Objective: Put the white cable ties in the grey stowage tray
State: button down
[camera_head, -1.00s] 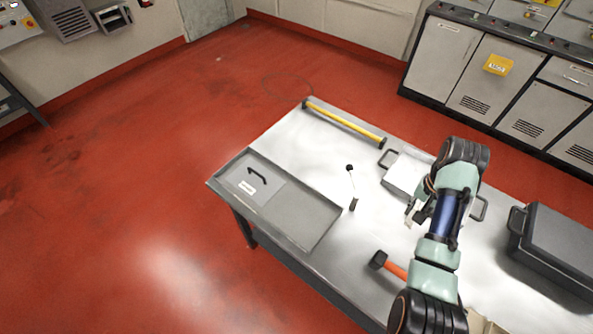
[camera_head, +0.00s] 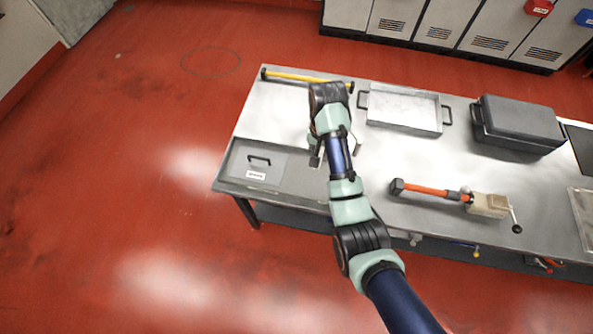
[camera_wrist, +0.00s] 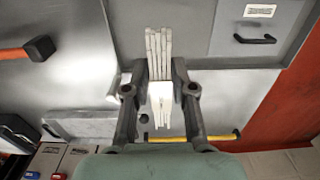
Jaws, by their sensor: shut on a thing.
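The white cable ties (camera_wrist: 158,55) are a bundle of several pale strips in the wrist view. My gripper (camera_wrist: 162,78) is shut on them, with one finger on each side. The bundle's far end overlaps the grey stowage tray (camera_wrist: 200,62) in that view. In the head view the shallow grey tray (camera_head: 222,178) lies at the bench's left end, and a plate with a black handle (camera_head: 259,160) shows in its left part. My gripper (camera_head: 316,157) is at the tray's right side there, above the bench. My arm hides part of the tray and the ties.
A yellow bar (camera_head: 292,76) lies along the back edge. A shallow metal tray with handles (camera_head: 405,108) and a dark case (camera_head: 517,122) stand to the right. An orange-handled hammer (camera_head: 425,189) lies near the front.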

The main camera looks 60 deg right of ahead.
jog(key=b, duration=0.8)
send_over(314, 184)
notch_tip(314, 184, down, 15)
jog(key=shift+a+f, duration=0.1)
jog(key=shift+f, duration=2.25)
jog(key=shift+f, duration=0.1)
jog(key=c, duration=1)
grip_release()
jog(key=shift+o, duration=0.2)
notch_tip(314, 184, up, 12)
jog(key=p, duration=0.1)
jog(key=shift+p, duration=0.35)
